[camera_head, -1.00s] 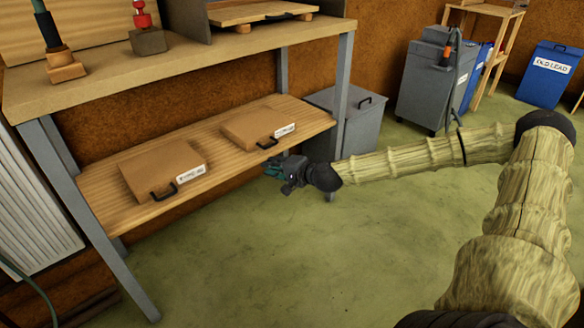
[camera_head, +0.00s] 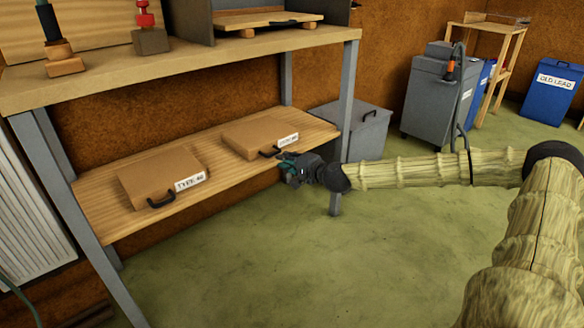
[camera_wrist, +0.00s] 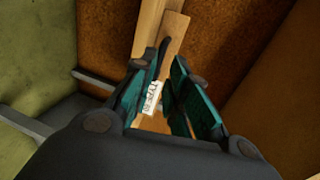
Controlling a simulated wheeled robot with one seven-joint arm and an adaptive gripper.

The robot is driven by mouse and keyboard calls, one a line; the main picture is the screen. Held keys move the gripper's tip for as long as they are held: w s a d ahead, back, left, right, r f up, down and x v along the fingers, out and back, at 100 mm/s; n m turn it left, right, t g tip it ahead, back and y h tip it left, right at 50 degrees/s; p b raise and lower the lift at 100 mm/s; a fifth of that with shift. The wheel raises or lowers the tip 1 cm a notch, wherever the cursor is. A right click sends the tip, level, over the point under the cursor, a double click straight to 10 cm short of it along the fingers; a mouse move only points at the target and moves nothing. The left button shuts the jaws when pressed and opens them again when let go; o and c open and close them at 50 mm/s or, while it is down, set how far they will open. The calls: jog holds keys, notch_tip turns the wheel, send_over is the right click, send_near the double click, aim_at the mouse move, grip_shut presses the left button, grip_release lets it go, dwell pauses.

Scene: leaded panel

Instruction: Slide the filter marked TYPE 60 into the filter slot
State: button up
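Two flat brown filters with black handles and white labels lie on the lower shelf of the bench in the head view. The left filter (camera_head: 160,172) has a label that seems to read TYPE 40 or 60; I cannot tell which. The label on the right filter (camera_head: 247,137) is too small to read surely. My gripper (camera_head: 287,166) is at the shelf's front edge, just by the right filter's handle (camera_head: 270,153). In the wrist view its teal fingers are apart, with a white label (camera_wrist: 151,98) visible between them. I cannot make out the filter slot.
The lower shelf (camera_head: 110,232) has a front edge and a grey leg (camera_head: 343,120) close to my gripper. A grey bin (camera_head: 367,130) stands behind my arm. A grey cabinet with a hose (camera_head: 432,98) and a blue OLD LEAD bin (camera_head: 552,95) stand farther back. The green floor in front is clear.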

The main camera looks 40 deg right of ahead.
aim_at(272, 156)
jog(key=shift+b+x, duration=1.35)
jog(key=shift+x, duration=1.8)
jog(key=shift+c, duration=0.5)
grip_shut()
jog(key=shift+c, duration=0.9)
grip_release()
jog(key=shift+s+r, duration=0.1)
jog(key=shift+s, duration=0.05)
grip_shut()
